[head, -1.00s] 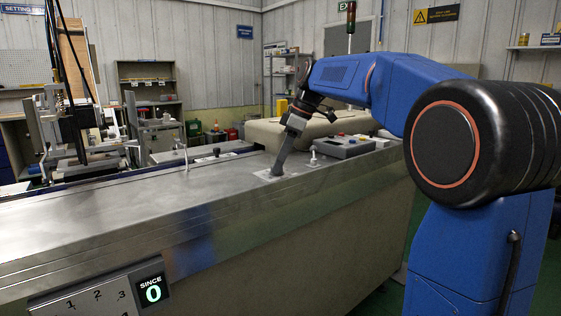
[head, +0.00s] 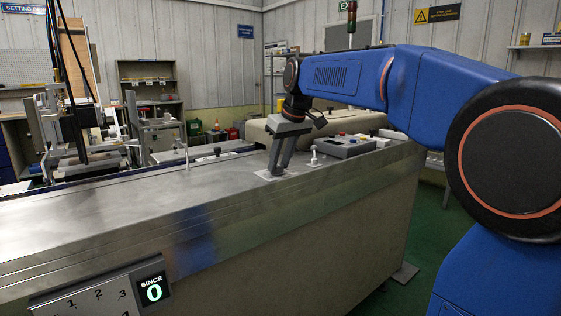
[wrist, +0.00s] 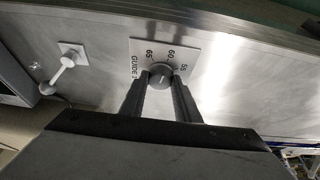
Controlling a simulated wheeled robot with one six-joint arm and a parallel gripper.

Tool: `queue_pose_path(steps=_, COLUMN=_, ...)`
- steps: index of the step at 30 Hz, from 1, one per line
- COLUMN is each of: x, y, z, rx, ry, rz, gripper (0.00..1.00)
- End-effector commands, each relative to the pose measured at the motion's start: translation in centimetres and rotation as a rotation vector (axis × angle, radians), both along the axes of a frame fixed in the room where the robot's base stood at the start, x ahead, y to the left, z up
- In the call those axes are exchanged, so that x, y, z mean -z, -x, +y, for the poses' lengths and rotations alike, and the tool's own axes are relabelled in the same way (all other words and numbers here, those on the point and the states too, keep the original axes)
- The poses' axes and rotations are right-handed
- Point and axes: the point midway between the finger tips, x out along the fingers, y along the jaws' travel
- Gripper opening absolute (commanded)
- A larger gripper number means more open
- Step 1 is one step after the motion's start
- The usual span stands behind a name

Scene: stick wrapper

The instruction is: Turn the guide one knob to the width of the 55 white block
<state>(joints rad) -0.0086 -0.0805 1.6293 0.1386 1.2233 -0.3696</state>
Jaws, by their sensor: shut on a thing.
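The guide one knob (wrist: 160,74) is a small dark round knob with a light mark on top. It sits on a pale plate (wrist: 192,50) printed 55, 60, 65 and GUIDE. I cannot tell for sure which number the mark points at. My gripper (wrist: 158,84) has its two dark fingers on either side of the knob, shut on it. In the head view my gripper (head: 280,158) points down onto the plate (head: 268,177) on the steel top, and the fingers hide the knob. I cannot make out a white block marked 55.
A white lever on a small plate (wrist: 68,62) stands beside the knob plate. A grey control box (head: 345,147) with coloured buttons stands to the right. The steel top (head: 110,205) is bare to the left.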

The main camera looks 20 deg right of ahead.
Motion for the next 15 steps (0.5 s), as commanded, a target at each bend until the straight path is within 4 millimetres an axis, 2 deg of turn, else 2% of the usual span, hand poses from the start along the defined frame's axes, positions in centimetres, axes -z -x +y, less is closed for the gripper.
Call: queue_pose_path(steps=15, x=-0.03, y=0.02, z=0.63, rx=0.486, ry=0.002, rz=-0.001, gripper=0.07)
